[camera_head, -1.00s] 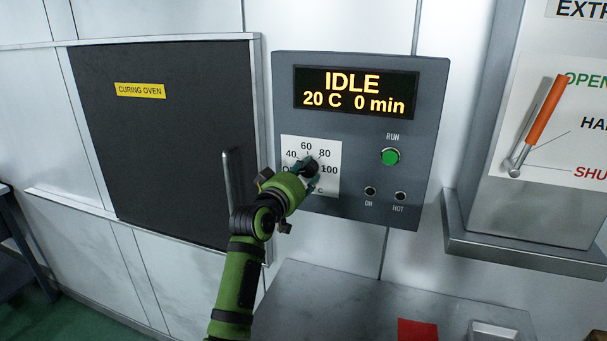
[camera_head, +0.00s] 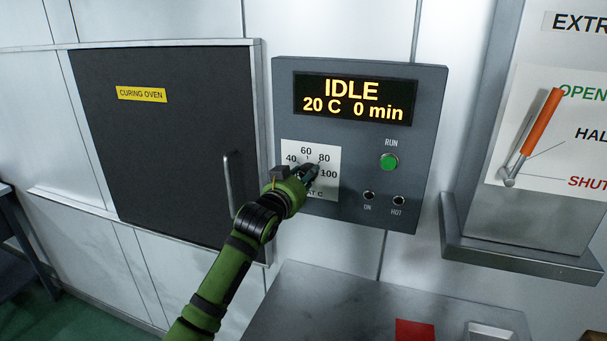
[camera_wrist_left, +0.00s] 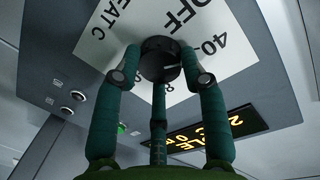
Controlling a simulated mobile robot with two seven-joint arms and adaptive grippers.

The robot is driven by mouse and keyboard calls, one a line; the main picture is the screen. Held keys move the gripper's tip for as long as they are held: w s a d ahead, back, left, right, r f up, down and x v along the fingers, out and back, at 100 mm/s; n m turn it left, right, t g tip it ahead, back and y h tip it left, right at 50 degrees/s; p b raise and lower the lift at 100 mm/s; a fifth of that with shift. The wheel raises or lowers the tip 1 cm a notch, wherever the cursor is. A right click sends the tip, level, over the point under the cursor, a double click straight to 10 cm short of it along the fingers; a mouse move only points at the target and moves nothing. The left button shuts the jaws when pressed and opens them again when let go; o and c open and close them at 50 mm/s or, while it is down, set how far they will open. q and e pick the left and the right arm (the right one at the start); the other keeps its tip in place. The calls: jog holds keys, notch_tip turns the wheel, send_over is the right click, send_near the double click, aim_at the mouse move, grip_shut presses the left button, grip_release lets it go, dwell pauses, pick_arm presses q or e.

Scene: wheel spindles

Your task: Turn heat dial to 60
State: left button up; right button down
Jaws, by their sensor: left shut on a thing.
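The heat dial (camera_wrist_left: 160,58) is a small black knob on a white scale card (camera_head: 326,192) on the grey oven control panel (camera_head: 360,220). In the head view the card shows 40, 60, 80 and 100 around it. My left gripper (camera_head: 307,174) covers most of the dial there. In the left wrist view its green fingers (camera_wrist_left: 163,76) reach to the dial from both sides and are shut on it. The dial's pointer is hidden, so I cannot tell its setting. The display (camera_head: 353,98) reads IDLE, 20 C, 0 min. My right gripper is not in view.
The curing oven door (camera_head: 165,145) with its vertical handle (camera_head: 232,185) is to the left. A green RUN button (camera_head: 389,162) is right of the dial. An orange-handled lever (camera_head: 541,122) is further right. A grey surface (camera_head: 330,305) lies below the panel.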

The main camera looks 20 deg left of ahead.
pick_arm(q)
jog(key=m+p, duration=0.1)
jog(key=m, duration=0.3)
jog(key=m+y+p, duration=0.1)
jog(key=m+p, duration=0.1)
jog(key=m, duration=0.3)
jog(key=shift+m+y, duration=0.3)
jog(key=shift+p, duration=0.3)
jog(key=o, duration=1.1)
jog(key=shift+o, duration=0.2)
jog(key=shift+s, duration=0.1)
jog(key=s+r, duration=0.1)
jog(key=s, duration=1)
jog(key=shift+s, duration=0.35)
jog(key=shift+r, duration=0.1)
